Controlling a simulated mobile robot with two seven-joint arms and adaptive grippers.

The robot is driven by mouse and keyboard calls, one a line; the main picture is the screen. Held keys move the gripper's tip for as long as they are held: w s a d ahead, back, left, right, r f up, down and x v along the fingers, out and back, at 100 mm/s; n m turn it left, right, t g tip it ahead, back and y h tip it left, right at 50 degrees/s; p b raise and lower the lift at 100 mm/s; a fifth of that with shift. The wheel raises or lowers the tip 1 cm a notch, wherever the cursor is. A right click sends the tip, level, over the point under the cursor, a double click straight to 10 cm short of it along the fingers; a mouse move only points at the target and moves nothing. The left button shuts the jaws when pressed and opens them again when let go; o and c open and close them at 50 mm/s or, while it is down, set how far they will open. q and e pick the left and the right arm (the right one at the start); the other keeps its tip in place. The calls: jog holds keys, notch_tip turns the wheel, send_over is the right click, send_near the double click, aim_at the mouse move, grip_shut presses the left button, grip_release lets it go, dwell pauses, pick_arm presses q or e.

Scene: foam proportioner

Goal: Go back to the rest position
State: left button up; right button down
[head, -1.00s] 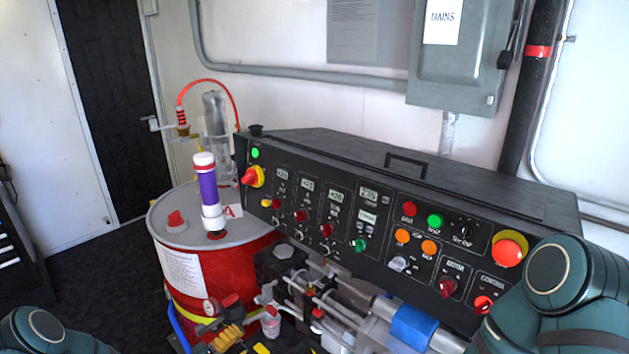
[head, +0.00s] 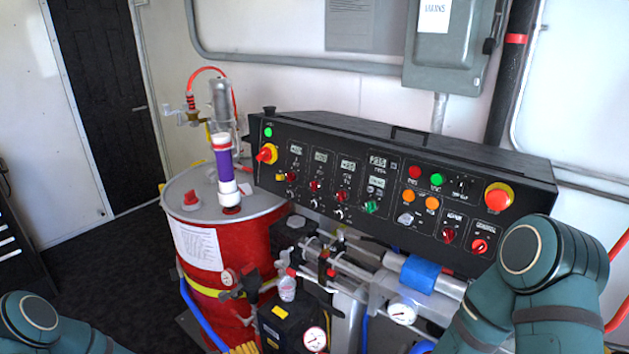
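Parts of both my arms show at the bottom corners of the head view, one at the lower left and a larger one at the lower right. Neither gripper is in the picture, so I cannot see what they hold. The foam proportioner stands in front of me, with its black control panel (head: 405,190) carrying displays, knobs and buttons. Its green light (head: 268,132) at the panel's left end is lit. A red and yellow rotary switch (head: 267,154) sits below that light.
A red drum (head: 250,255) with a purple and white pump tube (head: 224,165) stands left of the panel. Pumps and gauges (head: 314,338) fill the space below the panel. A grey mains box (head: 447,50) hangs on the wall. Dark floor (head: 130,260) lies open at the left.

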pick_arm(q)
jog(key=s+d+f+m+g+y+b, duration=0.1)
jog(key=s+d+f+m+g+y, duration=0.1)
jog(key=s, duration=0.5)
jog(key=s+d+f+m+g+y+b, duration=0.1)
jog(key=s+d+f+m+g+y, duration=0.1)
jog(key=s+y, duration=0.5)
jog(key=shift+s+d+f+m+g+y, duration=0.35)
jog(key=shift+s+f+m+g, duration=0.1)
jog(key=shift+m+g, duration=0.55)
